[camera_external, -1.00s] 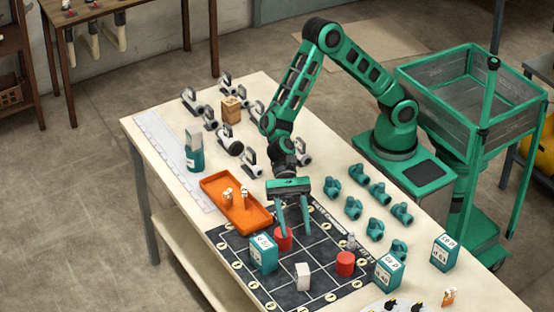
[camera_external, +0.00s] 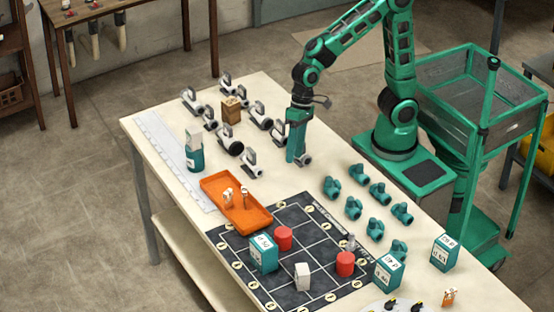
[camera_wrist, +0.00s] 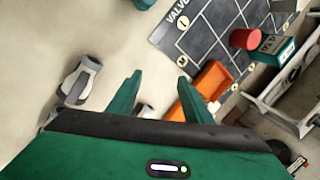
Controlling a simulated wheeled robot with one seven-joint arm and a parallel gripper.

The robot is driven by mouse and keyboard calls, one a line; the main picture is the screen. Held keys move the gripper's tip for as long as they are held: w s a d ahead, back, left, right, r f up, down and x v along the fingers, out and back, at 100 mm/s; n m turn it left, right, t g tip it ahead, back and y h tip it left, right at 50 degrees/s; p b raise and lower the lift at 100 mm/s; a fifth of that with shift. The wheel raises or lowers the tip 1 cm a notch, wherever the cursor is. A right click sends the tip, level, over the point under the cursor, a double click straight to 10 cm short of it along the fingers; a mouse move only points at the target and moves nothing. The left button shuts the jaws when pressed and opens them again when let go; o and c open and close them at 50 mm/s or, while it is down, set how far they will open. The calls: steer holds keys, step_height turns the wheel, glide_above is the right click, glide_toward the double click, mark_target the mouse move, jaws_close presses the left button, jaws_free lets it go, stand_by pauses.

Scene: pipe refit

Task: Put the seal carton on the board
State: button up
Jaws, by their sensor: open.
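Several teal-and-white cartons are in the external view, their labels too small to read, so I cannot tell which is the seal carton. One carton (camera_external: 264,254) stands on the dark gridded board (camera_external: 325,218). A second carton (camera_external: 388,271) stands at the board's right edge, and a third carton (camera_external: 445,252) stands on the table farther right. The wrist view shows the board (camera_wrist: 205,38) and one carton (camera_wrist: 270,46). My gripper (camera_external: 297,160) is low over the table among white-and-grey valves, beyond the board. Its fingers (camera_wrist: 158,82) are apart with nothing held between them.
On the board are red cylinders (camera_external: 283,238) (camera_external: 345,263) and a pale block (camera_external: 303,276). An orange tray (camera_external: 262,224) lies left of it. Teal fittings (camera_external: 353,207), white-and-grey valves (camera_external: 250,163) and a brown box (camera_external: 231,110) stand on the table.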

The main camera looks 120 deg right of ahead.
steer(key=s+d+r+n+g, duration=0.1)
steer(key=s+d, duration=0.2)
steer(key=s, duration=0.6)
steer(key=s+d+r+n+g+h, duration=0.1)
steer(key=s+d, duration=0.3)
steer(key=s, duration=0.5)
steer(key=s+d+r+n+g+h, duration=0.1)
steer(key=s+d+n, duration=0.2)
steer(key=s, duration=0.7)
steer(key=shift+d, duration=0.65)
steer(key=shift+w+f, duration=0.2)
steer(key=shift+w, duration=0.4)
steer(key=shift+o, duration=0.5)
stand_by(0.7)
